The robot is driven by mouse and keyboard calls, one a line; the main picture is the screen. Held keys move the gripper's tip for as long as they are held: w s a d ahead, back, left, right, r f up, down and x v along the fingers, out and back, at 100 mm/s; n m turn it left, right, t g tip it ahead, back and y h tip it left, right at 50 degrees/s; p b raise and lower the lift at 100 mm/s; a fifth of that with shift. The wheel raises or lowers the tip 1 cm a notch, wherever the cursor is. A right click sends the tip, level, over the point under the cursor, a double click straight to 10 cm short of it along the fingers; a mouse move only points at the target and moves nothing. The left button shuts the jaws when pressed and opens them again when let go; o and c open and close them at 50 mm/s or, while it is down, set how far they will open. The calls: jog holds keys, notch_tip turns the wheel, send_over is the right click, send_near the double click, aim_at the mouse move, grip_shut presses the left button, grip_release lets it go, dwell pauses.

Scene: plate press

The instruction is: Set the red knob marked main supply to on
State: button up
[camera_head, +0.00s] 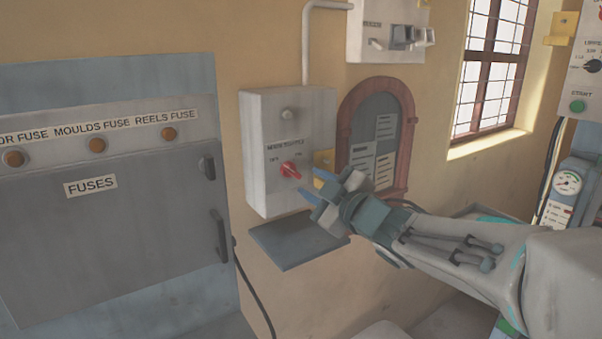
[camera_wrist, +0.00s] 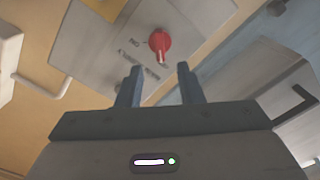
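The red knob (camera_head: 289,170) sits on the front of a grey wall box (camera_head: 265,120), under a printed label that reads roughly as main supply, with a small mark on either side. In the wrist view the red knob (camera_wrist: 159,41) lies beyond my fingertips, its pointer end toward the lower edge of the picture. My gripper (camera_head: 316,186) is open, with its two blue fingers apart and nothing between them. In the wrist view my gripper (camera_wrist: 159,70) has its fingers a little short of the knob, apart from it. The exact marking that the knob points at is too small to read.
A small shelf (camera_head: 298,240) juts out below the box. A grey fuse cabinet (camera_head: 110,210) with handles stands at the left. A red-framed arched board (camera_head: 376,135) hangs right of the box, and a panel with a green start button (camera_head: 577,106) is at the far right.

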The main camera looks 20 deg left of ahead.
aim_at(293, 172)
jog(key=x, duration=0.6)
jog(key=shift+w+a+p, duration=0.2)
jog(key=shift+a+p, duration=0.05)
jog(key=shift+p, duration=0.15)
grip_shut()
